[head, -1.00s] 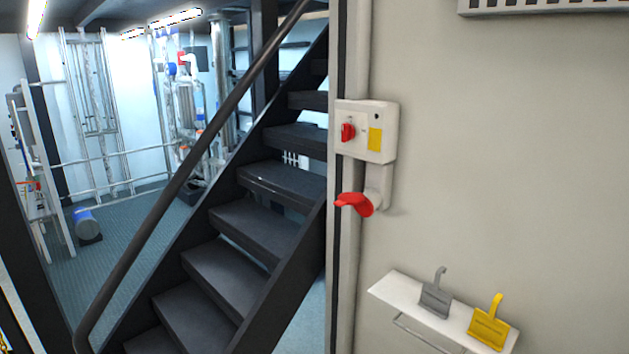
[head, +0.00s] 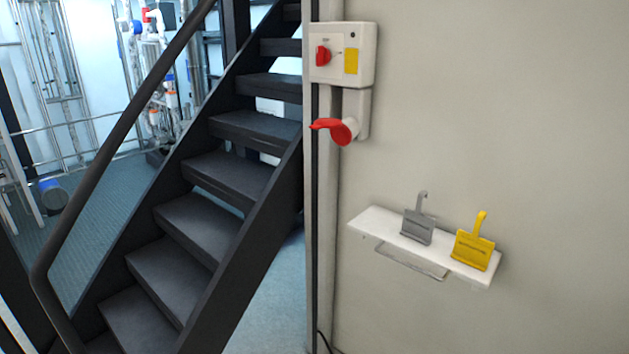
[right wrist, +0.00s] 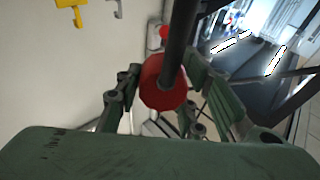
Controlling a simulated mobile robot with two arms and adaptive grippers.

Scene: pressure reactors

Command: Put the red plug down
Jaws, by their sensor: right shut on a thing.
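The red plug (right wrist: 152,92) is a round red piece with a thick black part (right wrist: 178,40) running from it to the top edge of the right wrist view. My right gripper (right wrist: 163,97) is shut on it, with green fingers on both sides. The plug does not show in the head view. My left gripper is in neither view.
In the head view a switch box (head: 364,68) with a red knob (head: 322,56) is on the wall, above a red-lidded socket (head: 341,131). A white shelf (head: 374,223) below holds a grey hook tag (head: 418,227) and a yellow one (head: 473,250). Dark stairs (head: 215,215) stand left.

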